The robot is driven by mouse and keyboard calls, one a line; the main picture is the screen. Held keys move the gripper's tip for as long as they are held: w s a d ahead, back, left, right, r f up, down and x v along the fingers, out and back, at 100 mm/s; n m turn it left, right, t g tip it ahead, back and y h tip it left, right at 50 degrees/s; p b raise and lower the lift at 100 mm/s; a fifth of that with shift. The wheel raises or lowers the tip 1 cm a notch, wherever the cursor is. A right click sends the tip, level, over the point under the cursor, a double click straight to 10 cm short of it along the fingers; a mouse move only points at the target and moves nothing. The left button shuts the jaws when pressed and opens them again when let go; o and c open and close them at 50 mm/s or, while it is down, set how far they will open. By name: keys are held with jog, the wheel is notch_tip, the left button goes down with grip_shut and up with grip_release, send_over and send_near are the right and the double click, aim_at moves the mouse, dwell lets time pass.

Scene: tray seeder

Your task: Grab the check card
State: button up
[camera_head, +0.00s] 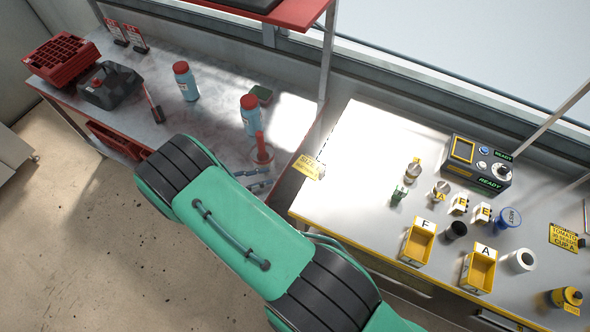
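I cannot tell for sure which thing is the check card. A yellow card (309,167) with dark print, its first word looking like "SIZE", lies at the left edge of the light metal table. A second yellow card (564,238) with print about tomato and cup A is at the right of that table. My green arm crosses the lower middle and hides part of the bench front. My gripper does not show clearly in this view.
The metal table (355,150) holds a display box (478,165), yellow bins F (418,243) and A (480,270), and several small cups and bottles. The marbled bench (215,125) holds blue bottles (186,82) and red trays (62,62). A red shelf (290,12) overhangs it.

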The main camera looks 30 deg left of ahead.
jog(key=p+x, duration=0.2)
jog(key=x, duration=0.7)
jog(key=shift+w+d+p, duration=0.2)
jog(key=shift+d+p, duration=0.05)
jog(key=shift+p, duration=0.1)
jog(key=shift+c, duration=0.3)
grip_shut()
notch_tip(320, 180, up, 2)
jog(key=shift+r+p, duration=0.15)
jog(key=shift+p, duration=0.3)
